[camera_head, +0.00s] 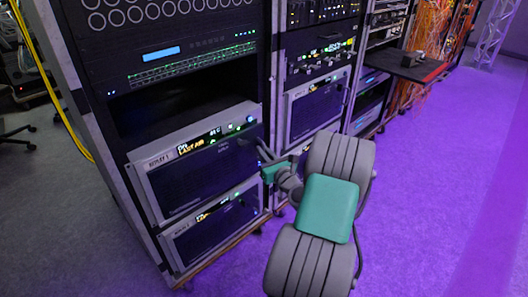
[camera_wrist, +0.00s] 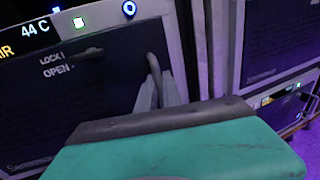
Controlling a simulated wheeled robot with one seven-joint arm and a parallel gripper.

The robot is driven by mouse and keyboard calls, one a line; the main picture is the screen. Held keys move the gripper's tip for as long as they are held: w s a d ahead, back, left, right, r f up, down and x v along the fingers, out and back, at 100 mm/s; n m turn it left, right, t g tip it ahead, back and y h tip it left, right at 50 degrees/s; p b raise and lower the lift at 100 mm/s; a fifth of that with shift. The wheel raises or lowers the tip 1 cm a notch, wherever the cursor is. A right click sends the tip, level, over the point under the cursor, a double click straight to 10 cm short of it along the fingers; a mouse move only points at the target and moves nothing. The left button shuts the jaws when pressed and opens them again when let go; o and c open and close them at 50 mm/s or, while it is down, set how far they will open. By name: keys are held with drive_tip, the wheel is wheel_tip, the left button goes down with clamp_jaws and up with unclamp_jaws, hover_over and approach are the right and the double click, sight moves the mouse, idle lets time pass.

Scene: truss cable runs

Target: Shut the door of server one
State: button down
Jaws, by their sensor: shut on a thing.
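A grey server unit (camera_head: 160,203) with a lit display sits in the left rack; the small label at its upper left seems to end in 1. Its dark door (camera_head: 200,180) looks close to flush with the frame, but I cannot tell whether it is fully shut. In the wrist view the door (camera_wrist: 100,100) carries LOCK and OPEN markings and a dark latch (camera_wrist: 85,54). My gripper (camera_head: 262,152) is at the door's right side. In the wrist view my gripper (camera_wrist: 160,92) is shut on the upright door handle (camera_wrist: 153,66); the green wrist cover hides the lower part.
A similar server unit (camera_head: 213,225) sits directly below. Another rack with a grey-framed unit (camera_head: 315,110) stands right of it. A dark shelf (camera_head: 408,64) juts out farther back. The purple-lit floor (camera_head: 430,190) to the right is clear.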

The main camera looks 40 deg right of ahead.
drive_tip(key=shift+w+r+p, duration=0.1)
drive_tip(key=shift+w+p, duration=0.15)
drive_tip(key=shift+p, duration=0.05)
drive_tip(key=p+x, duration=0.2)
drive_tip(key=shift+w+a, duration=0.15)
drive_tip(key=shift+w, duration=0.5)
drive_tip(key=c, duration=1.8)
unclamp_jaws()
